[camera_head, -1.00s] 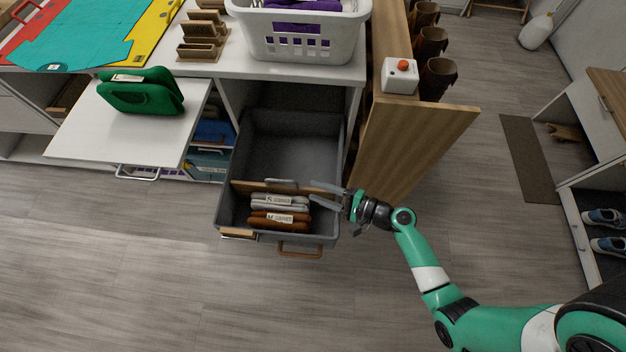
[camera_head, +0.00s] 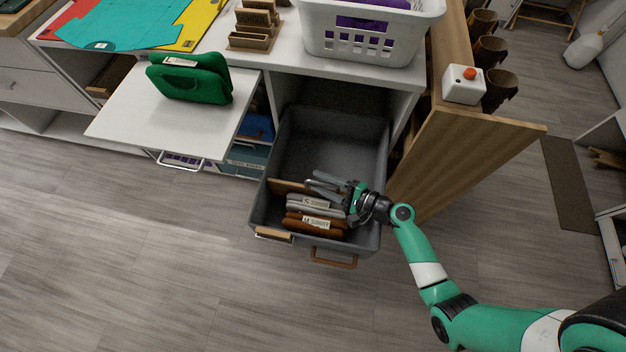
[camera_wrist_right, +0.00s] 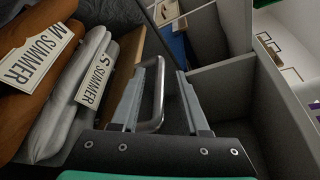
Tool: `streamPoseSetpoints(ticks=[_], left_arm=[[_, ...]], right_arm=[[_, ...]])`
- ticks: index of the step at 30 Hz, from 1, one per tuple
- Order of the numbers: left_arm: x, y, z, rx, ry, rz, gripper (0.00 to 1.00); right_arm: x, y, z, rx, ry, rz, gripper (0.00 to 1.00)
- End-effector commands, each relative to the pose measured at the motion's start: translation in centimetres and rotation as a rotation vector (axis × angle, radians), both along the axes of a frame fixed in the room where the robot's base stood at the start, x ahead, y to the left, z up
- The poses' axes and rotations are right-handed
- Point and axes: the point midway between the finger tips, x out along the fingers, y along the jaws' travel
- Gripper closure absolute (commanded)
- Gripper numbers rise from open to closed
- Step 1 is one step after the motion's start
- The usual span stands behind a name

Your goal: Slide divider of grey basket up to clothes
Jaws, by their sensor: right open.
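The grey basket (camera_head: 330,140) is pulled out below the counter. Folded clothes stand in its front part: a grey stack (camera_head: 300,207) tagged "S SUMMER" and a brown stack (camera_head: 330,230) tagged "M SUMMER". The wooden divider (camera_head: 287,187) stands just behind the grey stack; it also shows in the right wrist view (camera_wrist_right: 128,50). My right gripper (camera_head: 318,186) is open inside the basket at the divider. In the right wrist view its fingers (camera_wrist_right: 163,100) are on either side of the divider's metal handle (camera_wrist_right: 157,92). The right part of the divider is hidden by my gripper in the head view. My left gripper is out of view.
A wooden panel (camera_head: 465,160) stands right of the basket, with a white box with a red button (camera_head: 463,85) on top. A pulled-out white shelf (camera_head: 170,115) with a green folded item (camera_head: 190,80) is at the left. The basket's back part is empty.

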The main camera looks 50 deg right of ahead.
Motion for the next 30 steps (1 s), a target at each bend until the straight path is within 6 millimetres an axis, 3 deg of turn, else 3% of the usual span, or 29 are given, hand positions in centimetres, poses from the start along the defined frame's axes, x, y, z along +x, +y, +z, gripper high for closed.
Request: streamPoseSetpoints(ticks=[5, 13, 30], left_arm=[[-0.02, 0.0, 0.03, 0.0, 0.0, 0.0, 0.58], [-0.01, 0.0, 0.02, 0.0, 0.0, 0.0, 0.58], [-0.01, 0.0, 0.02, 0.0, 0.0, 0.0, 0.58]], right_arm=[[0.01, 0.0, 0.04, 0.0, 0.0, 0.0, 0.55], [0.0, 0.01, 0.03, 0.0, 0.0, 0.0, 1.0], [0.0, 0.03, 0.02, 0.0, 0.0, 0.001, 1.0]])
